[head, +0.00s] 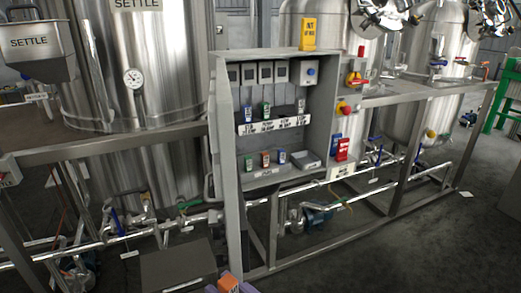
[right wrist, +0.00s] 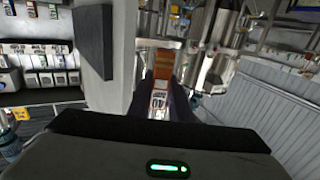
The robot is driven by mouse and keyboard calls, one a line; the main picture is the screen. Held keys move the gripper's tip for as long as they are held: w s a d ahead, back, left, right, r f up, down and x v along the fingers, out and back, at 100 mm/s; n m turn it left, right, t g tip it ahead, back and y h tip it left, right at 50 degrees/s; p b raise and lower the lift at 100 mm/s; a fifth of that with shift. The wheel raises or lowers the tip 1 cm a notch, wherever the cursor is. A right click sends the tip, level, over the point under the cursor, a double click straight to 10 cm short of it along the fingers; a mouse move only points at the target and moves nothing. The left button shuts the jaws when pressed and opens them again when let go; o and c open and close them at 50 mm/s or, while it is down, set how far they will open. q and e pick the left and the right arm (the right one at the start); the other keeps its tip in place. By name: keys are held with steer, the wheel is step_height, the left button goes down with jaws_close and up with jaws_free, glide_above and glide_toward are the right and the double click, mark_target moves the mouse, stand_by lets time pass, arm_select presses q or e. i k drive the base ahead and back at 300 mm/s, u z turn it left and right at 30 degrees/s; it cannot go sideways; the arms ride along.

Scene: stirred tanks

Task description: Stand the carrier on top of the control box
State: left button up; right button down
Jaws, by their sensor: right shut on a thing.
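The control box (head: 275,58) is an open grey cabinet in the middle of the head view. Its flat top carries a yellow tag (head: 308,34) standing at the right end. My right gripper (head: 230,289) shows only in part at the bottom edge, low in front of the box. It is shut on the carrier (head: 228,282), a small block with an orange end. In the right wrist view the carrier (right wrist: 163,66) sits between the dark fingers, orange-brown with a white label reading 40. Its lower part is hidden by the gripper. My left gripper is not in view.
Blue, green and red carriers stand on the box's shelves (head: 275,125). The open door (head: 226,140) juts out at the left. A blue and a red tag (head: 342,149) hang at the right. Steel tanks (head: 150,60), pipes and frame rails surround it. The top left of the yellow tag is clear.

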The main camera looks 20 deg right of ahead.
mark_target(240, 54)
steer(key=u, duration=1.75)
steer(key=i, duration=0.6)
steer(key=z, duration=1.75)
